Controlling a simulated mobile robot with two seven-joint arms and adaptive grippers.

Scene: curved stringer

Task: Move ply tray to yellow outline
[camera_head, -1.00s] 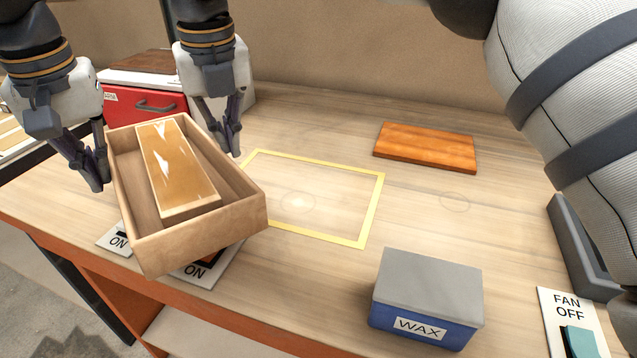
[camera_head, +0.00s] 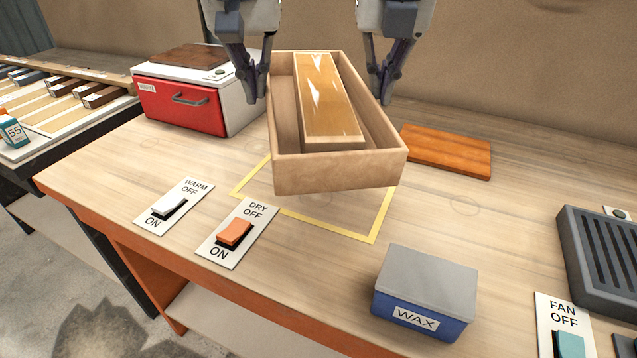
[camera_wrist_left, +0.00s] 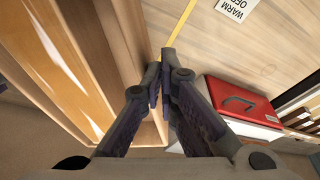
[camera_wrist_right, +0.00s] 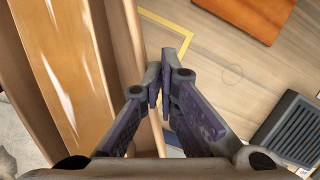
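The ply tray (camera_head: 340,171) is an open wooden box with a long glossy wooden piece (camera_head: 328,97) lying in it. It is held above the bench, over the yellow outline (camera_head: 358,236), and hides much of it. My left gripper (camera_head: 254,88) is shut on the tray's left wall, which also shows in the left wrist view (camera_wrist_left: 142,70). My right gripper (camera_head: 384,88) is shut on the tray's right wall, seen in the right wrist view (camera_wrist_right: 125,60). The outline's corner shows in the right wrist view (camera_wrist_right: 187,38).
A blue wax box (camera_head: 425,290) stands at the front right and an orange-brown board (camera_head: 447,150) lies behind it. A red-fronted cabinet (camera_head: 180,105) is at the back left. Warm (camera_head: 172,207) and dry (camera_head: 237,234) switches lie left of the outline, a grey vent (camera_head: 603,255) at right.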

